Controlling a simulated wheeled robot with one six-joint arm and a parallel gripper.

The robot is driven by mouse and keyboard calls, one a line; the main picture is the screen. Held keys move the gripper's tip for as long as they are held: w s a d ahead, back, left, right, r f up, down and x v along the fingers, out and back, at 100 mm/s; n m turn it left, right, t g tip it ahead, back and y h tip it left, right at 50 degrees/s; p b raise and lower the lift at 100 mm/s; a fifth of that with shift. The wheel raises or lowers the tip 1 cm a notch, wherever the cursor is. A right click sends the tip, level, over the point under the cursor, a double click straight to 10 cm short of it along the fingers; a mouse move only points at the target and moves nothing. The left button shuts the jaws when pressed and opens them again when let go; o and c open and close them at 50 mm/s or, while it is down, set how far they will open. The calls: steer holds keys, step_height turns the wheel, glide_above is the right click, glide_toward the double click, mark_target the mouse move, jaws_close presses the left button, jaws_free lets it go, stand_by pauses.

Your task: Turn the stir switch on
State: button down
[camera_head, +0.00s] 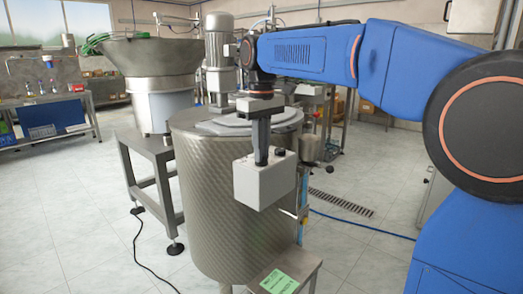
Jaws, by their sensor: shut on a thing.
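A light grey switch box (263,184) is at the front right of a large metal tank (205,220), with small black parts on its top. My gripper (261,158) points straight down from above, its dark fingers at the top of this box. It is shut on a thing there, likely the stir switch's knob. The fingers hide that thing, so I cannot see which way the switch is turned. A second small black part (280,152) shows on the box top, just right of the fingers.
A grey motor (218,60) rises behind the tank lid. A bowl feeder (140,58) on a metal stand is at left. A green label (278,282) lies on a low metal surface in front. A black cable and a blue hose cross the tiled floor.

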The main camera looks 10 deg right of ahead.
steer(key=m, duration=0.4)
steer(key=shift+m, duration=1.9)
steer(key=c, duration=1.8)
jaws_free()
step_height(320, 180, up, 18)
steer(key=shift+f, duration=0.25)
